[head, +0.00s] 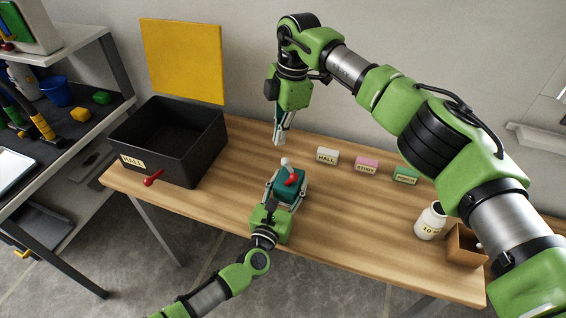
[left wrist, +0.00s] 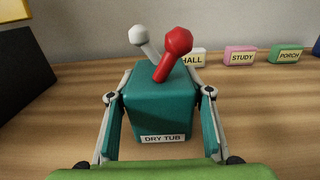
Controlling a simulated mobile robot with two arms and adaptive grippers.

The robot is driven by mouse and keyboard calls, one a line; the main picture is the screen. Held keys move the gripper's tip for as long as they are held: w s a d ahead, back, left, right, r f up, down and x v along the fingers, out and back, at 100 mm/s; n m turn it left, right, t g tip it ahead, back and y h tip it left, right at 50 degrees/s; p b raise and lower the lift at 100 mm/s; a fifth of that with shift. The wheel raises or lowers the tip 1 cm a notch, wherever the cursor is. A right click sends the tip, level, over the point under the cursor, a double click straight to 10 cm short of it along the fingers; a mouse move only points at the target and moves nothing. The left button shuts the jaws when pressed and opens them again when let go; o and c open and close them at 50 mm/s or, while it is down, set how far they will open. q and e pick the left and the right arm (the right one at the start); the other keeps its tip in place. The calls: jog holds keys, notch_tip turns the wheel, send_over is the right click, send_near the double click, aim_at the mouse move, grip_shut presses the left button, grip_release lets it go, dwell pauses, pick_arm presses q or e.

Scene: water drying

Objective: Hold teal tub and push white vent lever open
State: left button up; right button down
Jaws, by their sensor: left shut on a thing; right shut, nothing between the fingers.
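The teal tub (head: 291,190) stands on the wooden table, and its "DRY TUB" label shows in the left wrist view (left wrist: 162,115). My left gripper (head: 286,188) is shut on its two sides. On top of the tub are a white lever (head: 285,162) and a red lever (head: 291,180). In the left wrist view the white lever (left wrist: 142,40) leans up and left, and the red lever (left wrist: 174,52) leans up and right in front of it. My right gripper (head: 280,140) is shut and empty, pointing down just behind and above the white lever, apparently apart from it.
A black bin (head: 190,165) labelled HALL, with a red handle, stands left. Blocks marked HALL (head: 328,156), STUDY (head: 367,164) and PORCH (head: 405,175) line the back. The table's middle right is clear.

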aim_at(288, 167)
jog(key=shift+w+d+r+m+t+y, duration=0.1)
jog(key=shift+d+r+m+t+y, duration=0.15)
jog(key=shift+m+y, duration=0.7)
jog(key=shift+d+r+m+t+y, duration=0.1)
jog(key=shift+r+m+t+y, duration=0.3)
jog(key=shift+m, duration=0.85)
jog(key=shift+w+d+r+m+t+y, duration=0.1)
jog(key=shift+d+r+m+y, duration=0.1)
jog(key=shift+m+y, duration=0.8)
jog(key=shift+f, duration=0.1)
jog(key=shift+h, duration=0.25)
jog(key=f, duration=0.6)
jog(key=a+f, duration=0.1)
jog(key=f, duration=0.2)
jog(key=shift+w+f, duration=0.1)
jog(key=shift+w, duration=0.1)
jog(key=shift+d, duration=0.1)
